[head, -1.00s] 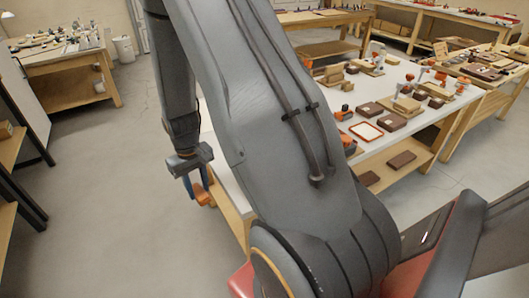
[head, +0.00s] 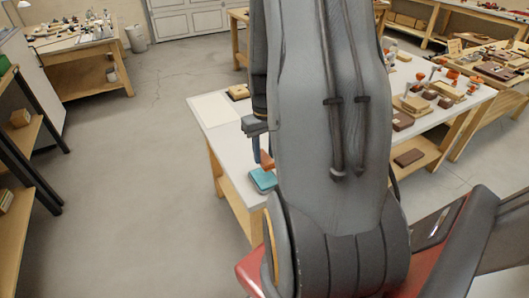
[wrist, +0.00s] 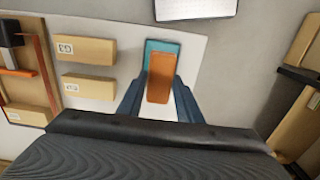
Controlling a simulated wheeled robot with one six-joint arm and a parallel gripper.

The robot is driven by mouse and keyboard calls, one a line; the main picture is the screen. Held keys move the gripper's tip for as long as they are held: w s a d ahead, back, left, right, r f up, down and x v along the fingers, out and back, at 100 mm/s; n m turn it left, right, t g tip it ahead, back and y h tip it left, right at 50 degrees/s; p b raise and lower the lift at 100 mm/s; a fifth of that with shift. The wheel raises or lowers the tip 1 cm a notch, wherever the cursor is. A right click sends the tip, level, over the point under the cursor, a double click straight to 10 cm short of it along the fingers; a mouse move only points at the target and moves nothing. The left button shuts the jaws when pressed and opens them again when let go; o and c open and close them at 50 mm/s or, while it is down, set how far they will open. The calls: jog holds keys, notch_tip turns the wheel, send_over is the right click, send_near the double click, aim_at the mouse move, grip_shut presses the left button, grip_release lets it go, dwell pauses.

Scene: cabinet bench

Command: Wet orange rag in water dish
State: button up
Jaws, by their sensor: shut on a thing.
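My gripper (head: 261,160) is shut on an orange rag (head: 267,157), low at the near left corner of the bench. A teal water dish (head: 262,181) sits on the bench just below the rag. In the wrist view, the rag (wrist: 160,78) is between the two blue fingers of my gripper (wrist: 158,90) and overlaps the dish, whose teal rim (wrist: 162,46) shows around its far end. Whether the rag touches the dish cannot be told. The near part of the dish is hidden by the rag and fingers.
The pale benchtop (head: 212,137) holds a white sheet (head: 213,111) and a tan block (head: 238,91). In the wrist view, cardboard-coloured boxes (wrist: 86,50) lie left of the dish. My arm hides the bench's middle. A dark-framed shelf (head: 20,150) stands left, across open floor.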

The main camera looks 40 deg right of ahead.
jog(key=shift+f, duration=0.15)
jog(key=shift+f+b, duration=1.55)
jog(key=shift+f, duration=1.2)
jog(key=shift+s+f, duration=0.1)
jog(key=shift+f, duration=0.55)
dwell(0.5)
jog(key=shift+r+p, duration=2.9)
jog(key=shift+r, duration=0.7)
